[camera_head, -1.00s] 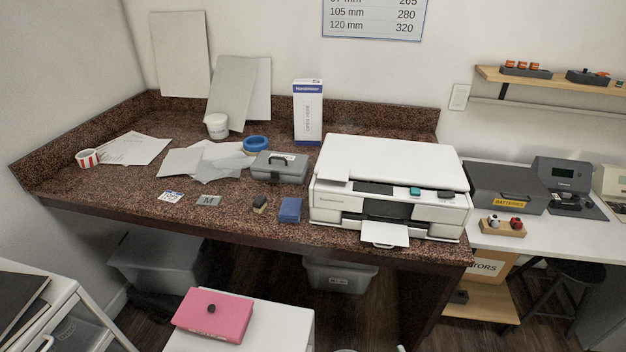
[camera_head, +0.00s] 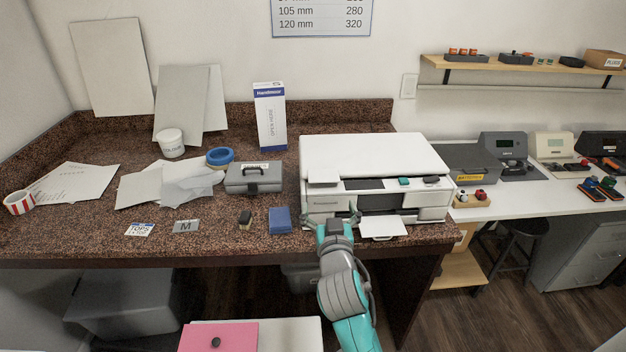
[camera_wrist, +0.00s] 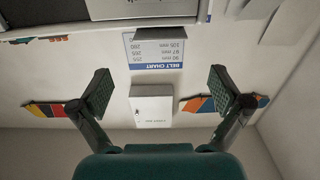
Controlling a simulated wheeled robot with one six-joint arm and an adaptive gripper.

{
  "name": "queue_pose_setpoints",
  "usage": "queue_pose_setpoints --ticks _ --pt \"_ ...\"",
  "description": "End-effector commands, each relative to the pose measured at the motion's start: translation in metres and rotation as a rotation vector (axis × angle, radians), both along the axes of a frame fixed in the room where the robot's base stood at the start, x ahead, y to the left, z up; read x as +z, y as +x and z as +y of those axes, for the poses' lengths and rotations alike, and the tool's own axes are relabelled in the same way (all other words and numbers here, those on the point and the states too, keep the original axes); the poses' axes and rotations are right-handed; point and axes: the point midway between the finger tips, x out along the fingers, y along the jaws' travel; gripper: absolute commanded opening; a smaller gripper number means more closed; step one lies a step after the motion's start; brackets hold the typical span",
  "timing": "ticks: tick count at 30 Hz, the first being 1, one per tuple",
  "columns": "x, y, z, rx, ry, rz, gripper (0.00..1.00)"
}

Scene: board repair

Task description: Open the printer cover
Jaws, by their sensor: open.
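The white printer (camera_head: 375,157) stands on the right of the speckled counter, its white cover lying closed. A small control panel and a dark recess show at its front, with a sheet of paper (camera_head: 383,226) sticking out. My gripper (camera_head: 338,217) is at the front left of the printer, close to its front face; I cannot tell whether it touches. In the wrist view its two dark finger pads (camera_wrist: 160,88) are wide apart with nothing held between them. That view is upside down and faces the wall; the printer cannot be made out for certain in it.
A blue box (camera_head: 280,220) and a grey case (camera_head: 254,178) lie left of the printer. A tall white carton (camera_head: 270,117) stands behind. Papers (camera_head: 170,184) and a striped cup (camera_head: 19,202) are further left. A white bench (camera_head: 500,207) with devices is at right.

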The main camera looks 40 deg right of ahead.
Motion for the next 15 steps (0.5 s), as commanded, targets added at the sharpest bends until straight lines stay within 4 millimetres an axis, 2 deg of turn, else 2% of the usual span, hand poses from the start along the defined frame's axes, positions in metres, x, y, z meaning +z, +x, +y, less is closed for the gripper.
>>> queue_pose_setpoints --ticks 5,15 --pt "0.002 0.012 -0.009 -0.004 0.002 -0.003 1.00" --pt "0.002 0.060 -0.041 -0.003 0.001 -0.002 1.00"
